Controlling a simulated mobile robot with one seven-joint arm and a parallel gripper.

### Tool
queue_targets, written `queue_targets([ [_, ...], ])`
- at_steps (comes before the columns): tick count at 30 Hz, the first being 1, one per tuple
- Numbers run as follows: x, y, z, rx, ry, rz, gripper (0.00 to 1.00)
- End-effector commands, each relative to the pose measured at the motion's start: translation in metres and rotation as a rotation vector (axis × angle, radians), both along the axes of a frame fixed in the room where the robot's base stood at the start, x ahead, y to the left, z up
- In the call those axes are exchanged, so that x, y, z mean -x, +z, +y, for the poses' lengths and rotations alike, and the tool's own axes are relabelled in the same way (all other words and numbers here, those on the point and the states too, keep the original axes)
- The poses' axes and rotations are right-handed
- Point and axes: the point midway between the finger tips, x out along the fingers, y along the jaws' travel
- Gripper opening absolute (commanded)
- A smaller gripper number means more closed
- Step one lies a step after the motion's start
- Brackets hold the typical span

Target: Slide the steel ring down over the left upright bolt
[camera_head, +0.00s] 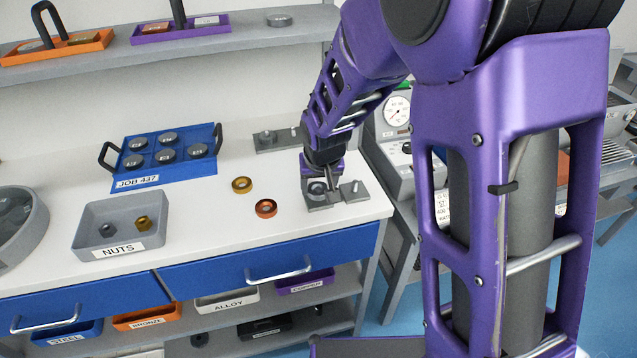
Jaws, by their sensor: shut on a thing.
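A small grey plate (347,196) lies near the right front corner of the white worktop. Its right upright bolt (354,185) stands clear in view. My gripper (323,185) points down over the left part of the plate and is shut on the steel ring (315,188), a small grey ring low between the fingers. The left upright bolt is hidden by my gripper and the ring. I cannot tell whether the ring is around the bolt or just above it.
A brass ring (242,185) and a copper-coloured ring (265,208) lie left of the plate. A second bolted plate (277,139) lies behind. A blue tray (167,152) of grey discs and a grey NUTS tray (117,227) stand further left. A dial tester (397,120) stands at the right.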

Motion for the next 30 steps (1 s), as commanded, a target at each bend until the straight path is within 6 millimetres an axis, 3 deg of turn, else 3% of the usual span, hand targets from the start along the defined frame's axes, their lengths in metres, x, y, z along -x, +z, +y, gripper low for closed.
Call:
queue_targets([
  [30, -0.0001, -0.0096, 0.0, 0.0, 0.0, -0.001, 0.0],
])
